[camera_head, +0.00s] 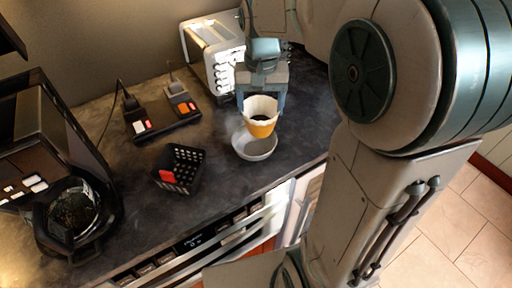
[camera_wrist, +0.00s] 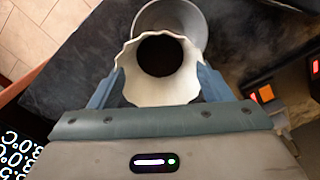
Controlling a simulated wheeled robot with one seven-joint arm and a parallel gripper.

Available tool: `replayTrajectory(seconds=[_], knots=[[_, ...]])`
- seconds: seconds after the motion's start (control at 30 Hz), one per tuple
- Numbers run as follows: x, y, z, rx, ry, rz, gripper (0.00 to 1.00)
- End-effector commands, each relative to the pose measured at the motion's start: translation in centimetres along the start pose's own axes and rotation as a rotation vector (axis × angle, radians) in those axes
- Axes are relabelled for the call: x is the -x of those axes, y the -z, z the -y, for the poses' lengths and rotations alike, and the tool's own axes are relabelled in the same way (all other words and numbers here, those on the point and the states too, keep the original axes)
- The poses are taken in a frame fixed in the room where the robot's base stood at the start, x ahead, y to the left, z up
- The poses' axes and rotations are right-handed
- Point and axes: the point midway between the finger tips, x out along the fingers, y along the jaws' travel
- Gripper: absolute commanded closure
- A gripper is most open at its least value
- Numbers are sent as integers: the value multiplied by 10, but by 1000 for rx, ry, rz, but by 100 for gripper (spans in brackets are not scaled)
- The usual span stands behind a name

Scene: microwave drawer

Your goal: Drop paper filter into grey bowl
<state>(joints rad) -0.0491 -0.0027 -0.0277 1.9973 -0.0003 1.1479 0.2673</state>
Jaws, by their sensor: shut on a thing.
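The paper filter (camera_head: 261,107) is a cream, wavy-rimmed cup with a yellow-orange lower part. My gripper (camera_head: 262,98) is shut on it and holds it upright above the grey bowl (camera_head: 256,153). In the wrist view, the filter (camera_wrist: 184,89) sits between the two fingers of my gripper (camera_wrist: 157,88), with dark contents inside. The bowl's rim (camera_wrist: 172,7) shows just beyond the filter in that view. The filter hides part of the bowl in both views. The bowl stands on the dark counter, and its visible inside looks empty.
A black perforated basket (camera_head: 181,168) with a red item stands left of the bowl. A power strip (camera_head: 165,121) lies behind it. A silver toaster (camera_head: 214,58) stands at the back, and a coffee machine (camera_head: 50,165) at the left. The counter's front edge is near the bowl.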

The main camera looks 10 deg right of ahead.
Motion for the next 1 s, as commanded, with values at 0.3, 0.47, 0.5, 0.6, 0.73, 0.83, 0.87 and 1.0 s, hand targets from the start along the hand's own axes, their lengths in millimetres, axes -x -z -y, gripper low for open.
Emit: replayTrajectory(seconds=[0.3, 0.47, 0.5, 0.6, 0.73, 0.83, 0.87, 1.0], knots=[[-2, 0, -1, -2, 0, -1, 20], [-2, 0, -1, -3, 0, -1, 3], [-2, 0, -1, -3, 0, -1, 3], [-2, 0, -1, -3, 0, -1, 3], [3, 1, -1, -3, 1, -3, 3], [16, 2, -1, -3, 2, -5, 3], [21, 2, -1, -2, 2, -6, 3], [52, 2, 0, -2, 2, -7, 3]])
